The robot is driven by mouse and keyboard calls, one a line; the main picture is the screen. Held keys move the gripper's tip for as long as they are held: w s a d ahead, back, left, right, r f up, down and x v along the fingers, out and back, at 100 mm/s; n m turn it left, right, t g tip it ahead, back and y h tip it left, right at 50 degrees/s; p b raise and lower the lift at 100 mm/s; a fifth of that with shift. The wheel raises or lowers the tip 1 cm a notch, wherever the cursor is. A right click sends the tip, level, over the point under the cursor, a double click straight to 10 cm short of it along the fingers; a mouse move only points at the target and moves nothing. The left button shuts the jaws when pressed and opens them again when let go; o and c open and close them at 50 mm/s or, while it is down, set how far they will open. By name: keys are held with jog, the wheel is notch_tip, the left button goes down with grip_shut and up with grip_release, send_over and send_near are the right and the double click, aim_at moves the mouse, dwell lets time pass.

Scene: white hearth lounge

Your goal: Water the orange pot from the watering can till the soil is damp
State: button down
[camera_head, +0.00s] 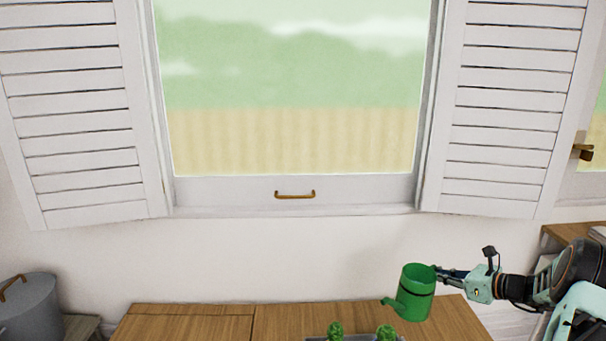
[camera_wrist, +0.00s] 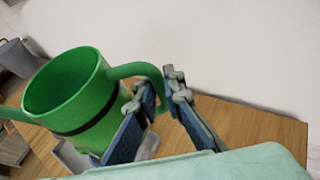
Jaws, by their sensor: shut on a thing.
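The green watering can (camera_head: 414,294) with a dark band is held over the right part of the wooden top, its spout pointing left and its body slightly tilted. In the wrist view the can (camera_wrist: 88,98) shows its open mouth; I cannot make out water inside. My gripper (camera_head: 440,273) is on the can's right side. In the wrist view its fingers (camera_wrist: 158,92) are shut on the can's curved handle. Two small green plants (camera_head: 335,329) (camera_head: 386,332) show at the bottom edge of the head view. No orange pot can be made out in either view.
The wooden top (camera_head: 190,318) is bare at its left. A grey tray or planter (camera_head: 318,338) holds the plants. A grey lidded bin (camera_head: 27,305) stands at far left. The white wall and window (camera_head: 290,120) with shutters are behind.

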jog(key=s+a+r+n+g+y, duration=0.1)
jog(key=s+a+r, duration=0.2)
jog(key=s+a, duration=0.4)
jog(key=s+a+r+n+g+y+p, duration=0.1)
jog(key=s+a+r, duration=0.3)
jog(key=a, duration=0.5)
jog(key=s+a+r+n+g+y, duration=0.1)
jog(key=s+a+r, duration=0.1)
jog(key=s+a, duration=0.6)
notch_tip(320, 180, up, 22)
jog(key=w+p, duration=0.1)
jog(key=p, duration=2.8)
jog(key=shift+w+a, duration=0.15)
jog(key=shift+w, duration=0.1)
